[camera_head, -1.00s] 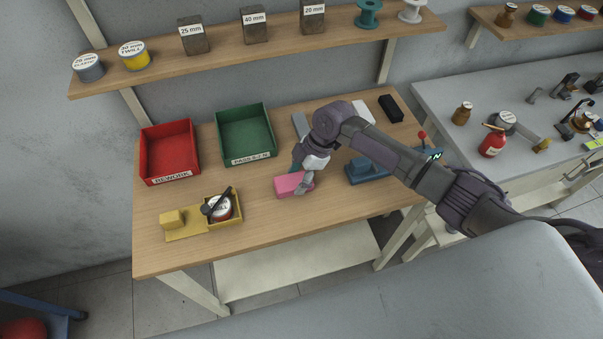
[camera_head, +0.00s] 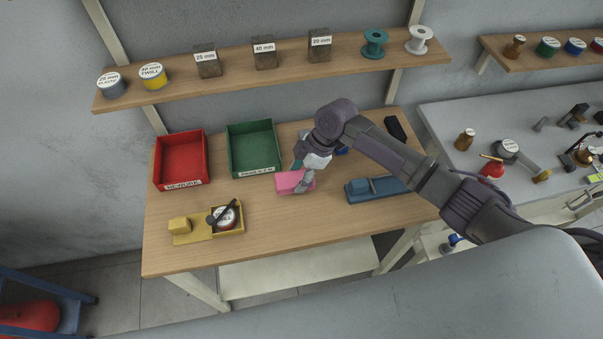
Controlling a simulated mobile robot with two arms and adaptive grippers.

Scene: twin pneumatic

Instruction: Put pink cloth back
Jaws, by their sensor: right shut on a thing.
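The pink cloth (camera_head: 287,184) is a small folded block on the wooden bench (camera_head: 330,225), in front of the green tray. My right gripper (camera_head: 304,186) comes in from the right and is shut on the cloth's right end. The fingers hide that end. I cannot tell whether the cloth touches the bench or is slightly above it. My left gripper is not in view.
A red tray (camera_head: 207,167) and a green tray (camera_head: 277,143) stand at the back. A yellow holder (camera_head: 193,237) with a tin is at front left. A blue fixture (camera_head: 384,187) lies right of the cloth. A shelf (camera_head: 290,55) hangs above. The bench's front middle is clear.

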